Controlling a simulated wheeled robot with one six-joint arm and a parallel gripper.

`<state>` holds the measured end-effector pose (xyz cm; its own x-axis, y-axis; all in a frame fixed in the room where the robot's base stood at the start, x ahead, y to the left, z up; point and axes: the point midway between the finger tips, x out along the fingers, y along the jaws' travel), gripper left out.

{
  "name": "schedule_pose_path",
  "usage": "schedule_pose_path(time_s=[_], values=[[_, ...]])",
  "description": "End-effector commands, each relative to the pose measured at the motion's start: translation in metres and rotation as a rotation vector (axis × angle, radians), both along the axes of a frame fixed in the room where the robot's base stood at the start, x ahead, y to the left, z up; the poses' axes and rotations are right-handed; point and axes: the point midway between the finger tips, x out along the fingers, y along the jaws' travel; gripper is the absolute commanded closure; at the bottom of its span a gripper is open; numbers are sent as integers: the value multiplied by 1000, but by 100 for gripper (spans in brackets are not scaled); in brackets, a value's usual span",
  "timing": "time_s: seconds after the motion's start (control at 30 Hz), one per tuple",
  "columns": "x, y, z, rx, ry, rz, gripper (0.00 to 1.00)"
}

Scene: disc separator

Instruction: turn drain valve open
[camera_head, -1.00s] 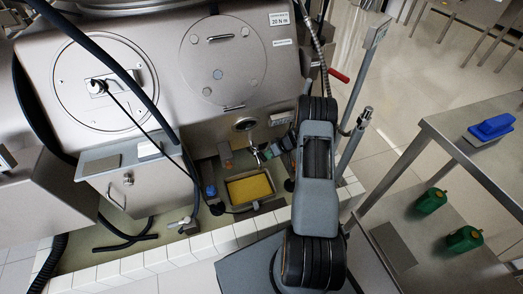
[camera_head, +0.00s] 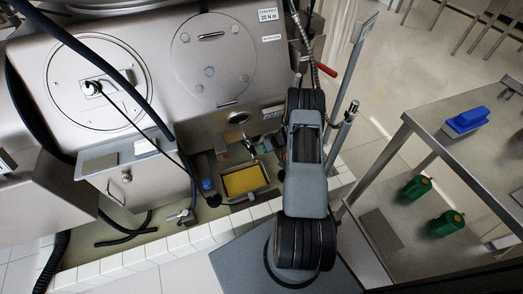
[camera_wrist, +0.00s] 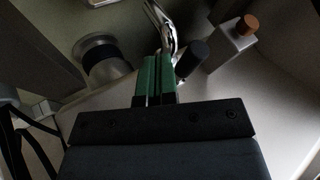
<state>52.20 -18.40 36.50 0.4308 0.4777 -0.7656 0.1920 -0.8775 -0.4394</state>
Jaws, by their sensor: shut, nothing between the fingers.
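My gripper (camera_wrist: 157,72) has green fingers, shut with nothing between them. In the wrist view a bright chrome curved part (camera_wrist: 167,30) stands just beyond the fingertips, and a black rounded grip (camera_wrist: 191,58), likely the drain valve's handle, is just right of them. Whether the fingers touch either is unclear. In the head view my gripper (camera_head: 264,146) is low under the separator's front, right of a small chrome fitting (camera_head: 252,148), with my arm partly hiding the area. The valve's angle cannot be read.
A yellow-filled tray (camera_head: 244,181) lies below the fitting. A grey block with a copper-coloured cap (camera_wrist: 236,38) is to the right in the wrist view, and a round grey fitting (camera_wrist: 103,62) to the left. A steel table (camera_head: 440,155) stands right; tiled edging (camera_head: 190,239) runs in front.

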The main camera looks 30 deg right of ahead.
Motion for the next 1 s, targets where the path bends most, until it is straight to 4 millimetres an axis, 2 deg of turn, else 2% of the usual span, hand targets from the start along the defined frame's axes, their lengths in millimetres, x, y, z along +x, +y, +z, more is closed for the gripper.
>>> schedule_pose_path(time_s=[0.1, 0.2, 0.5, 0.7, 1.0], values=[[-1, -19, -6, 0, -1, 4, 100], [-10, -28, 17, 0, -1, 6, 100], [-36, -50, 57, 0, -1, 10, 100], [-45, -58, 69, 1, 0, 11, 100], [-48, -60, 80, 1, 0, 11, 100]])
